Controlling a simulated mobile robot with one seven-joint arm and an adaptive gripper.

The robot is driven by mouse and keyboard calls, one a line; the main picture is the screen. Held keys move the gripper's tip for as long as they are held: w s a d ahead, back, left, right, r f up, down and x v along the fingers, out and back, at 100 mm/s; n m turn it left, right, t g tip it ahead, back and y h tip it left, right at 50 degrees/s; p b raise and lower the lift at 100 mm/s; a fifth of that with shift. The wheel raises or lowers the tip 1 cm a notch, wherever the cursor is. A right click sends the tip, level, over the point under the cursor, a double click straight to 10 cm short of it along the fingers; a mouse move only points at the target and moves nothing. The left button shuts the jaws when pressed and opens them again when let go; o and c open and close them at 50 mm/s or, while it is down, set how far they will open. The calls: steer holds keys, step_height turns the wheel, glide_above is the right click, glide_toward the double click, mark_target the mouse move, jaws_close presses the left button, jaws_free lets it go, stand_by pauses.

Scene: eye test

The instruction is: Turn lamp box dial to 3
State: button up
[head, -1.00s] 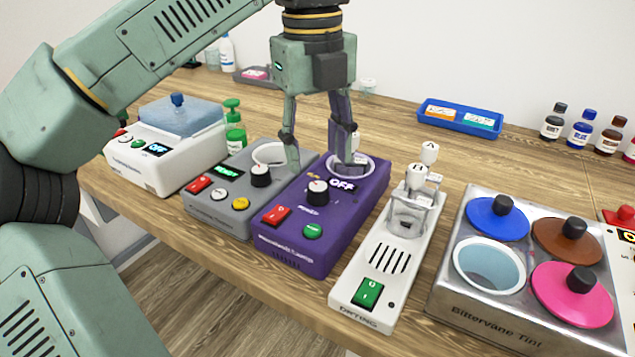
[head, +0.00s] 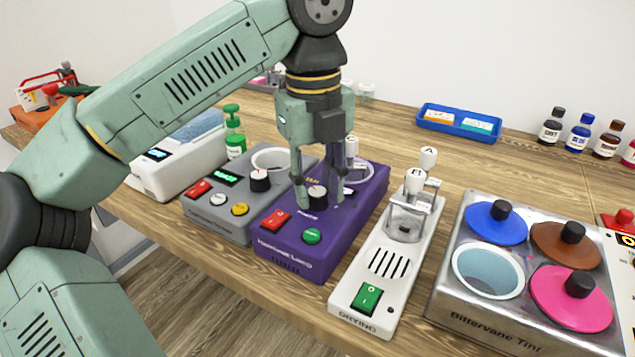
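The purple lamp box (head: 290,255) stands on the wooden bench, with a red switch (head: 275,219) and a green button (head: 312,236) on its front. Its black dial (head: 318,195) has a pale top. My gripper (head: 319,202) points down over the box, with one fingertip on each side of the dial. The gaps are too small to tell whether the fingers touch it. The fingers partly hide the display and the round opening behind. The dial's pointer and the numbers around it are too small to read.
A grey box with its own dial (head: 260,180) stands close on the left. A white drying unit (head: 368,300) with two stoppers, marked A and B, stands close on the right. Beyond it is a metal tint unit (head: 480,320) with coloured lids. A blue tray (head: 458,121) lies behind.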

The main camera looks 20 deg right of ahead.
jaws_close()
